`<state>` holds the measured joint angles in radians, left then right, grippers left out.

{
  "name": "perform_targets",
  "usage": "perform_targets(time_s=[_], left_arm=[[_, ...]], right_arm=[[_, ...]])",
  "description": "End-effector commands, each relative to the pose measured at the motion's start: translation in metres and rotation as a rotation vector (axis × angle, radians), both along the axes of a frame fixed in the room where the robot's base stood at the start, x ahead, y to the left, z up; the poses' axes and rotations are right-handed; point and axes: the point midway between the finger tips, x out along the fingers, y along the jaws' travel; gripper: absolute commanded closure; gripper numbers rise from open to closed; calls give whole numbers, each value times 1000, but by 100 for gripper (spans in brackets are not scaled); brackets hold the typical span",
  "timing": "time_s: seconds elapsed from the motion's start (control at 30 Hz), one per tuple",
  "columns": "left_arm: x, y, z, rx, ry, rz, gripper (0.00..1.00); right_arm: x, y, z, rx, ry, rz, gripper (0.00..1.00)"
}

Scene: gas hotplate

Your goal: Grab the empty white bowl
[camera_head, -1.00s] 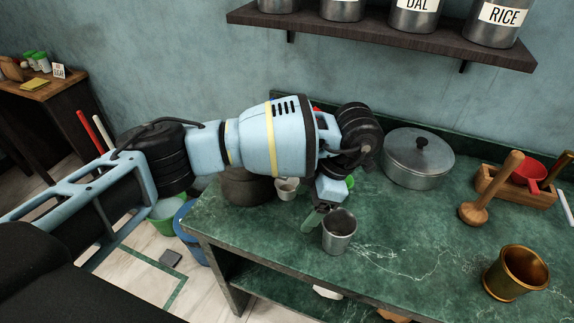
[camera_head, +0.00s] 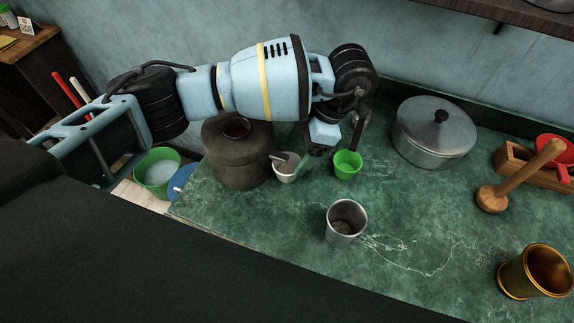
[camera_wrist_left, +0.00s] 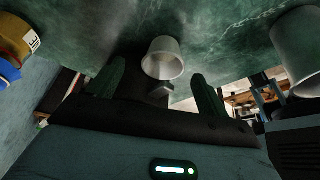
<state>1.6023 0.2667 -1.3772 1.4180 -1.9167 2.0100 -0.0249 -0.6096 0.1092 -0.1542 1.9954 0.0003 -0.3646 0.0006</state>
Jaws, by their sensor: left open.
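A small white bowl (camera_head: 286,172) stands on the green counter beside a dark pot, with a grey shape showing at its mouth; I cannot tell whether that is inside it. In the left wrist view a pale bowl or cup (camera_wrist_left: 160,62), probably this white bowl, shows between the two spread green fingers of my left gripper (camera_wrist_left: 158,80), with no clear contact. My right gripper is not in view.
The dark pot (camera_head: 237,160) stands left of the bowl, under my left arm. A metal cup (camera_head: 345,224) stands in front, a lidded pot (camera_head: 433,135) at the back right. A wooden masher (camera_head: 494,196) and brass mortar (camera_head: 535,272) are at the right. The middle counter is fairly clear.

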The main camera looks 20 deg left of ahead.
Motion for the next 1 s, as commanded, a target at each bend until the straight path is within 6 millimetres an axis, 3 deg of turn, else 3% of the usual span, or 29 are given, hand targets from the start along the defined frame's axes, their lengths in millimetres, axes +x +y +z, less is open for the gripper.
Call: perform_targets(time_s=[0.27,0.63,0.93,1.0], left_arm=[[-4,5,-10,0,1,0,22],[-19,23,-48,0,2,1,22],[-20,24,-51,0,0,0,22],[-20,24,-51,0,0,0,31]], right_arm=[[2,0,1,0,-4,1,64],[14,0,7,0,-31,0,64],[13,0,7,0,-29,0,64],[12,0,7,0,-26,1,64]])
